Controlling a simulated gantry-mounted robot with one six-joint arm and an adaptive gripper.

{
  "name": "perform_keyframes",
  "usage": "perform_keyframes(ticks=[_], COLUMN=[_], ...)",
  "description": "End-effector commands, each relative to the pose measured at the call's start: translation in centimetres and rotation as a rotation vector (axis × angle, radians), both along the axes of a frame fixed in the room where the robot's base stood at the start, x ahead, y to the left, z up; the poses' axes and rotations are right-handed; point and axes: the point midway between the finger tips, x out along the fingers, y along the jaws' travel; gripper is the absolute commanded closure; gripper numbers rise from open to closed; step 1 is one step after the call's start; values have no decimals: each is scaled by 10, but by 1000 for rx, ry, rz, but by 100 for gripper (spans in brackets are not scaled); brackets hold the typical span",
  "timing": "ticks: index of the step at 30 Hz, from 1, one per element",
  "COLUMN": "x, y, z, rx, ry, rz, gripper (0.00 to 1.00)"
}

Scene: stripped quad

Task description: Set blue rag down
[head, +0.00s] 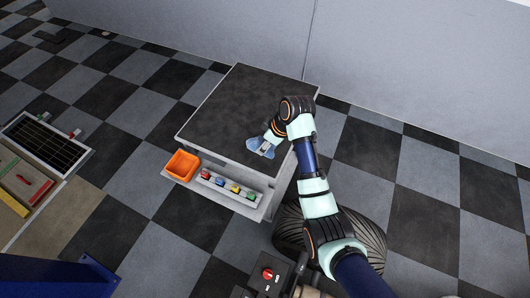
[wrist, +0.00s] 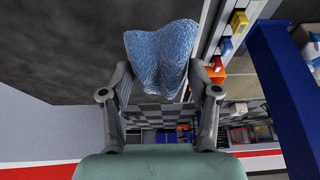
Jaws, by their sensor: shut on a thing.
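The blue rag (head: 258,147) is bunched in my gripper (head: 268,142), over the near right edge of the dark-topped table (head: 230,105). In the wrist view the crumpled rag (wrist: 161,52) sits between the two fingers of my gripper (wrist: 160,80), which are shut on it. Its upper part spreads beyond the fingertips against the dark tabletop (wrist: 70,45). I cannot tell whether the rag touches the tabletop.
The dark tabletop is otherwise bare. An orange bin (head: 182,165) and a grey strip with several coloured blocks (head: 228,189) sit on a lower ledge along the near side. A pale wall (head: 400,60) stands behind. Checkered floor surrounds the table.

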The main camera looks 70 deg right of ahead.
Motion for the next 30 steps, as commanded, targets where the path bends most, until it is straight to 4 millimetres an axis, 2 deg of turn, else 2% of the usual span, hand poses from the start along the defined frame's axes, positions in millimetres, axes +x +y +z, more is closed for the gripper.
perform_keyframes(ticks=[1, 3, 11, 18, 28, 29, 30], x=[0, 0, 0, 0, 0, 0, 0], y=[1, 0, 0, 1, 0, 0, 0], z=[-16, -26, -37, -76, -78, -77, -77], rx=[2, 1, 0, 1, 0, 0, 0], ry=[2, 1, 0, 1, 0, -1, 0], rz=[1, 0, 0, 0, 0, 0, 0], gripper=[67, 67, 67, 67, 67, 34, 28])
